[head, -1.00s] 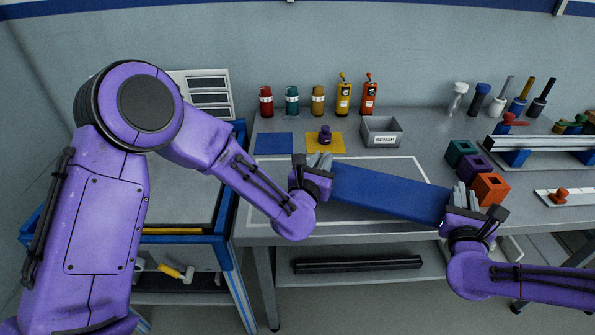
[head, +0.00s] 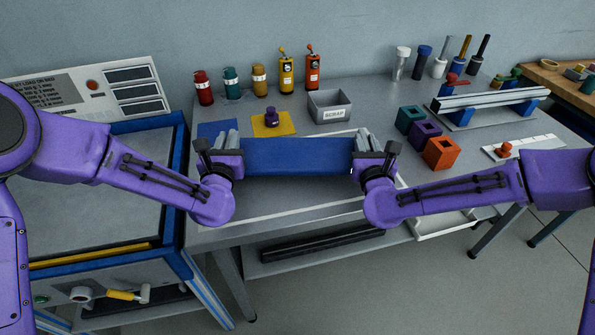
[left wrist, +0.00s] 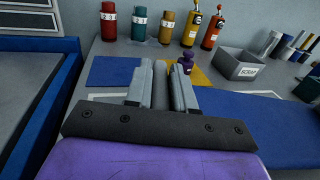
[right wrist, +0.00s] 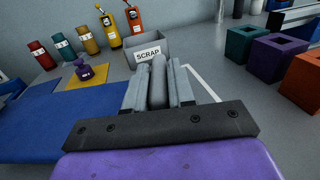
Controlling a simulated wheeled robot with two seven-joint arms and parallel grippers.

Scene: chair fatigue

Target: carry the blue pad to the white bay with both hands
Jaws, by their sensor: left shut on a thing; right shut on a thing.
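The blue pad (head: 300,157) is a long flat slab held level between my two grippers, above the white-outlined bay (head: 290,208) on the grey bench. My left gripper (head: 229,140) is shut on its left end; in the left wrist view the pad (left wrist: 265,125) lies right of the fingers (left wrist: 160,85). My right gripper (head: 365,142) is shut on its right end; in the right wrist view the pad (right wrist: 45,115) lies left of the fingers (right wrist: 158,85). The pad hides much of the bay. Whether it touches the bench I cannot tell.
A grey scrap bin (head: 330,105), a yellow mat (head: 273,123) with a purple knob (head: 271,117) and a blue mat (head: 217,130) lie behind the pad. Coloured blocks (head: 440,153) stand to the right. A blue-framed machine (head: 90,190) stands left of the bench.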

